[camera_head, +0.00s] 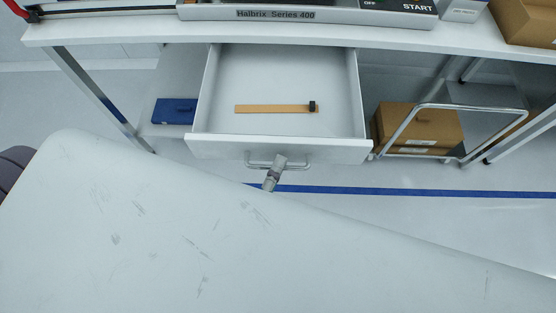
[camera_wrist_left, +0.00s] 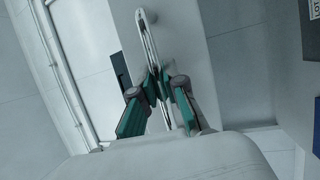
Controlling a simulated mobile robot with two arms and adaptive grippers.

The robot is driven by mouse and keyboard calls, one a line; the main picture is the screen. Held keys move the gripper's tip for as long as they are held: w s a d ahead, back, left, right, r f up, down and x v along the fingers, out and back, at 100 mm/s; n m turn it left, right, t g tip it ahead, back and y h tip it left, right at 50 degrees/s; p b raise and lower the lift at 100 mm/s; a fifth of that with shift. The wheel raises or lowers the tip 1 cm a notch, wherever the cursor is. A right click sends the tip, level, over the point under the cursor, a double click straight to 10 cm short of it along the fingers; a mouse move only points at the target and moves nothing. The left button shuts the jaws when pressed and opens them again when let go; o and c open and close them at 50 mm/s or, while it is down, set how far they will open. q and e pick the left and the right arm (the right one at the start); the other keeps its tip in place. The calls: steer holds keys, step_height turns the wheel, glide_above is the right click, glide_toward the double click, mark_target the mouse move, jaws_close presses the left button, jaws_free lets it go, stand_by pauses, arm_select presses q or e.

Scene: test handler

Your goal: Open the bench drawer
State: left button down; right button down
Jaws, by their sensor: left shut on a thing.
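The white bench drawer (camera_head: 280,150) stands pulled out under the bench top in the head view, its inside visible from above. A tan strip (camera_head: 262,109) with a small black block (camera_head: 312,106) lies on its floor. A metal bar handle (camera_head: 300,162) is on the drawer front. In the left wrist view, the green-padded fingers of my left gripper (camera_wrist_left: 161,84) are shut on the handle (camera_wrist_left: 148,40). My right gripper is not in view.
The white bench top (camera_head: 120,29) runs above the drawer and carries a unit labelled Halbrix Series 400 (camera_head: 276,15). A blue case (camera_head: 174,111) lies left of the drawer. Cardboard boxes (camera_head: 420,124) and a metal-framed cart (camera_head: 470,110) stand to the right.

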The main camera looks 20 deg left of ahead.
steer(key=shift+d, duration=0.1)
arm_select(q)
steer(key=c, duration=1.2)
jaws_free()
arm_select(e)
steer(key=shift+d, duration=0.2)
arm_select(q)
steer(key=v, duration=1.2)
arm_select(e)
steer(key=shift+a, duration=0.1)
arm_select(q)
step_height(320, 180, down, 22)
steer(key=w+a+m+g+h+p, duration=0.1)
steer(key=a+m+g+h+p, duration=0.1)
steer(key=m+g, duration=0.75)
steer(key=s+a+f+m+g+y, duration=0.2)
steer(key=s+a+f+m+g, duration=0.2)
steer(key=s+f, duration=0.3)
steer(key=s+a+f+m+g+y+p, duration=0.1)
steer(key=s+a+f+m+g, duration=0.3)
steer(key=f, duration=0.7)
steer(key=s+a+g+y, duration=0.1)
steer(key=s+a, duration=0.1)
steer(key=s, duration=0.1)
steer(key=shift+a+m, duration=0.3)
steer(key=shift+m, duration=0.05)
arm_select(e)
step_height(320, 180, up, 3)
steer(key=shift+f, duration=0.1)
